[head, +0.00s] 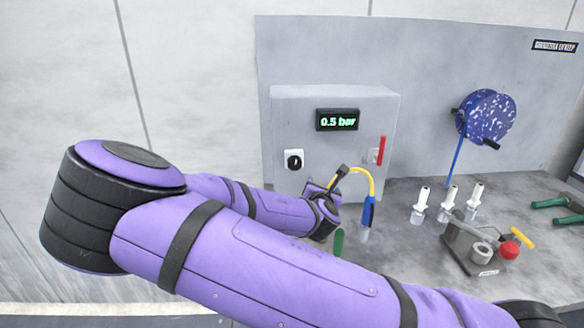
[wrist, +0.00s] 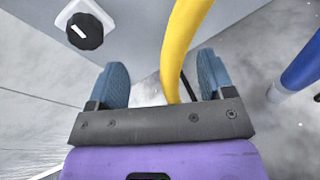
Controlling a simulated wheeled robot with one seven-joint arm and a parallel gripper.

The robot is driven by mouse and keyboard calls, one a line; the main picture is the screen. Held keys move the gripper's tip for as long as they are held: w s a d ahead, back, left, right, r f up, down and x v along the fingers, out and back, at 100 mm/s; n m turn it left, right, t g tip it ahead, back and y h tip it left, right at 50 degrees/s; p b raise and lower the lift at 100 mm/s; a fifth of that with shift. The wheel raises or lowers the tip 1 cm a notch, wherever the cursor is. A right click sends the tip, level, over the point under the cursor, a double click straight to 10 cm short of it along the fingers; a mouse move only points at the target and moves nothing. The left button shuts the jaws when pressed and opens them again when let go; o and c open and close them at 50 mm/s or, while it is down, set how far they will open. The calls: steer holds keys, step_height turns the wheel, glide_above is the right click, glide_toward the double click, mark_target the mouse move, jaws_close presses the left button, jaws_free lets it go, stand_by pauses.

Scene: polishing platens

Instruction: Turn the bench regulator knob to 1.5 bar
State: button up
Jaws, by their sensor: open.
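The bench regulator knob (head: 294,159) is a black round knob on a white square plate, low on the left of the grey box front. The display (head: 337,120) above it reads 0.5 bar. In the wrist view the knob (wrist: 85,31) is at the upper left with a white mark on its face. My gripper (wrist: 162,78) is open, with two blue fingers spread apart. The knob is beyond and to the left of the fingers, not between them. In the head view my arm hides most of the gripper, below and right of the knob.
A yellow hose (head: 357,173) with a blue end hangs right of my gripper; in the wrist view the hose (wrist: 186,45) crosses the gap between the fingers. A red lever (head: 381,150) is on the box's right. White nozzles (head: 450,196) and a clamp fixture (head: 470,252) stand on the bench.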

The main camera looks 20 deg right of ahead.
mark_target(295, 167)
steer(key=w+a+r+n+t+y, duration=0.1)
steer(key=a+r+n+t+y, duration=0.15)
steer(key=a+n, duration=0.45)
steer(key=shift+t+y, duration=0.25)
steer(key=shift+t, duration=0.2)
steer(key=w, duration=0.3)
steer(key=w+d, duration=0.1)
steer(key=w, duration=0.3)
steer(key=w+d, duration=0.1)
steer(key=w, duration=0.2)
steer(key=shift+w+d+f, duration=0.15)
steer(key=shift+w, duration=0.05)
steer(key=c, duration=0.9)
